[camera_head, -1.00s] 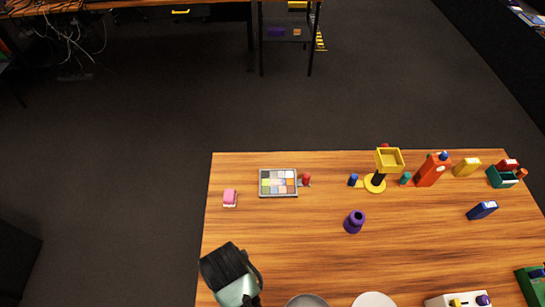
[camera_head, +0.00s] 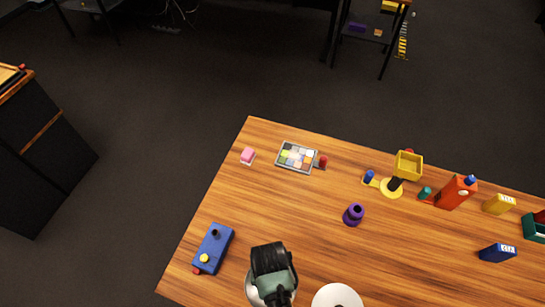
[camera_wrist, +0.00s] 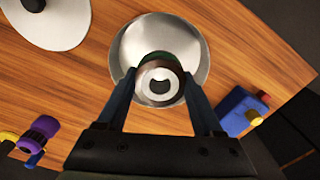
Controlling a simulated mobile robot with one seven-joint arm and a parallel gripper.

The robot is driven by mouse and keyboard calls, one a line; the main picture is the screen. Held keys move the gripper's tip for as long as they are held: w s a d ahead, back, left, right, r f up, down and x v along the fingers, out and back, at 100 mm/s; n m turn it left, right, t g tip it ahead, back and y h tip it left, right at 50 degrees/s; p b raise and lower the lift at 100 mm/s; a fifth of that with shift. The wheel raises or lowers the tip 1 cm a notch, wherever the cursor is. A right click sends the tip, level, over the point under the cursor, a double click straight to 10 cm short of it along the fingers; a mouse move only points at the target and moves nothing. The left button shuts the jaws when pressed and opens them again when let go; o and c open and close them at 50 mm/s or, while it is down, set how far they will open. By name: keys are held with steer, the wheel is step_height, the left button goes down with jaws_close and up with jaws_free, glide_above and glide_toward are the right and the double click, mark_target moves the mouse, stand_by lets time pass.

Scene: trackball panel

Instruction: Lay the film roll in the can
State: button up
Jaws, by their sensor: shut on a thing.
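The film roll (camera_wrist: 159,82) shows end-on in the wrist view, a dark brown cylinder with a pale end and a black centre. My gripper (camera_wrist: 160,84) is shut on it, one finger on each side. The can (camera_wrist: 190,45) is a shallow round silver dish. The roll is in front of it in the wrist view and hides part of its inside. I cannot tell whether the roll touches the can's floor. In the head view my gripper (camera_head: 274,291) covers most of the can (camera_head: 251,291).
A white disc (camera_head: 337,297) lies beside the can. A blue box (camera_head: 213,248) with knobs stands on the other side, near the table's edge. A purple piece (camera_head: 353,214) stands farther back. The wooden table (camera_head: 280,205) is bare between them.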

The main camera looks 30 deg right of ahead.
steer(key=shift+f, duration=2.25)
steer(key=shift+f, duration=0.1)
steer(key=o, duration=1.4)
steer(key=shift+c, duration=0.2)
step_height(320, 180, up, 12)
